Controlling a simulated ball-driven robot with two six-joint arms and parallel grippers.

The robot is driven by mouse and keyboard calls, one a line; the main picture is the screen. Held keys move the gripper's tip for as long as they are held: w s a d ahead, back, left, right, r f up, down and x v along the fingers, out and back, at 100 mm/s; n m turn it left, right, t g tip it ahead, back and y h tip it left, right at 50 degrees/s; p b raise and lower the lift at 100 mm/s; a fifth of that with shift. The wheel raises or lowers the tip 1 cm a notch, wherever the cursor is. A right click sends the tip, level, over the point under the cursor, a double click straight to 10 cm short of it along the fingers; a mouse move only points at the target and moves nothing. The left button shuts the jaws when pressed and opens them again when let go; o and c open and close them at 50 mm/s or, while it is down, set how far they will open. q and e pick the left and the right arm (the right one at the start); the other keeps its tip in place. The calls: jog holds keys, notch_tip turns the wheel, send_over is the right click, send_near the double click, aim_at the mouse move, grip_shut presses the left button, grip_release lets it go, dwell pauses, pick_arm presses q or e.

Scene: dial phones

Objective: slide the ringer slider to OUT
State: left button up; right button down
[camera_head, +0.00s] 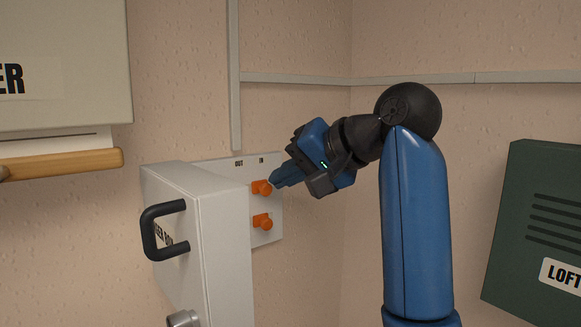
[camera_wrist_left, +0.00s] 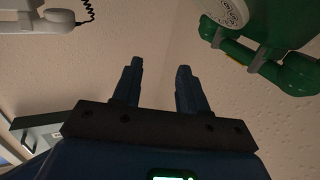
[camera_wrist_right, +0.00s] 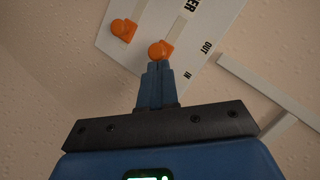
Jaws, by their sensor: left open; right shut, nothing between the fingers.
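Two orange slider knobs stand on a white panel (camera_head: 277,205) on the wall. The upper knob (camera_head: 261,187) sits below the "IN" label (camera_head: 261,160), to the right of the "OUT" label (camera_head: 239,163); the lower knob (camera_head: 262,221) is under it. My right gripper (camera_head: 273,182) is shut and empty, its fingertips at the right side of the upper knob. In the right wrist view, that knob (camera_wrist_right: 160,50) is just beyond the fingertips; whether they touch is unclear. My left gripper (camera_wrist_left: 160,65) is open and empty, away from the panel.
A grey box (camera_head: 185,230) with a black handle (camera_head: 152,230) stands close left of the knobs and hides part of the panel. A wooden ledge (camera_head: 60,164) is at upper left, a dark green box (camera_head: 540,230) at right. The left wrist view shows a green phone (camera_wrist_left: 265,50).

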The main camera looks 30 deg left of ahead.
jog(key=shift+s+a, duration=0.2)
jog(key=shift+s, duration=0.15)
pick_arm(q)
jog(key=shift+f+b, duration=0.5)
pick_arm(e)
jog(key=s, duration=0.1)
jog(key=s+a, duration=0.1)
jog(key=shift+s, duration=0.3)
jog(key=shift+w+r, duration=0.1)
pick_arm(q)
jog(key=f+b, duration=0.1)
jog(key=d+f+b, duration=0.1)
jog(key=w+f+b, duration=0.1)
jog(key=shift+d+f+b, duration=0.15)
jog(key=shift+f+b, duration=0.15)
pick_arm(e)
jog(key=w+r+v, duration=0.1)
jog(key=w+v, duration=0.1)
jog(key=v, duration=1.1)
jog(key=shift+w+a, duration=0.15)
jog(key=shift+w, duration=0.05)
